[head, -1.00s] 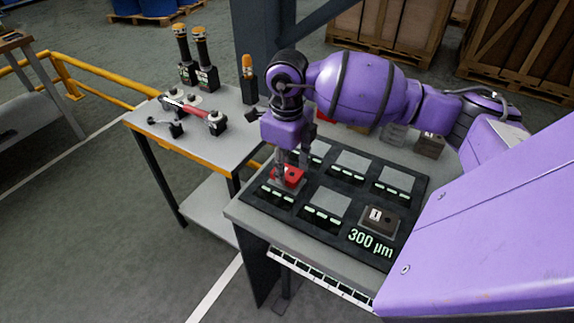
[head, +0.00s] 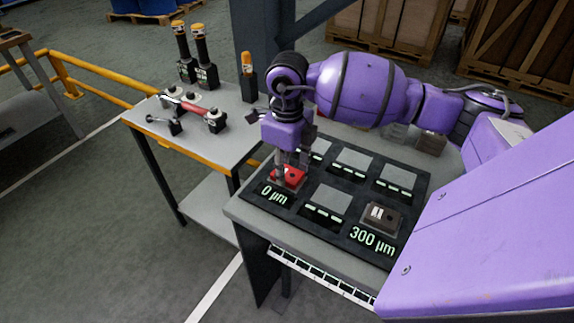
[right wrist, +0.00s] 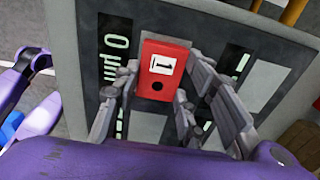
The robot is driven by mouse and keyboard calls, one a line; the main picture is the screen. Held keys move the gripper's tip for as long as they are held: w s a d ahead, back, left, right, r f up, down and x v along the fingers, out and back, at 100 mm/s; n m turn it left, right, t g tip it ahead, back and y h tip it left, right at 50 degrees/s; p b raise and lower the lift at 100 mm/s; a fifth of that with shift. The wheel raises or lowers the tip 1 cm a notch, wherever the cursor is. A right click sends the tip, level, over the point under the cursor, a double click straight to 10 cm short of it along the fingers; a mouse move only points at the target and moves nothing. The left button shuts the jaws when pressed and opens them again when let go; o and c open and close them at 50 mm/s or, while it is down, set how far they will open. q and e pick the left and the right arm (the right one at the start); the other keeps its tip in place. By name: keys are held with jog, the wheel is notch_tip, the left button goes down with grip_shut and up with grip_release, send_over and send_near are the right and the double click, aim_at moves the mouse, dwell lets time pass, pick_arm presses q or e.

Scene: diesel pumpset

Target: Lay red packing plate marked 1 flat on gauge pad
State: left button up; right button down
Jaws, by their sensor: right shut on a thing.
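The red packing plate (head: 290,178) lies at the front-left gauge pad of the dark gauge board (head: 345,237), whose readout there shows "0 µm". In the right wrist view the red plate (right wrist: 163,68) shows a white label marked 1 and a dark round hole, and looks flat over the pad. My right gripper (head: 290,166) points down over it, shut on the plate with a finger at each side. The plate hides the pad under it, so I cannot tell whether they touch fully. My left gripper is not seen.
A dark brown plate (head: 380,217) sits on the front-right pad, reading "300 µm". The other visible pads, such as the middle front one (head: 331,199), are bare. A side table (head: 190,140) at left holds a red-handled tool (head: 190,107) and orange-topped devices. A dark column (head: 262,40) stands behind.

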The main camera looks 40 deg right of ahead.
jog(key=c, duration=1)
grip_release()
notch_tip(320, 180, up, 12)
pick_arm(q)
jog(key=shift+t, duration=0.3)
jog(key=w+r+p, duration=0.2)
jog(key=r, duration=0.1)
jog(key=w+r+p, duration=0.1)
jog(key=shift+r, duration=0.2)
pick_arm(e)
notch_tip(320, 180, up, 6)
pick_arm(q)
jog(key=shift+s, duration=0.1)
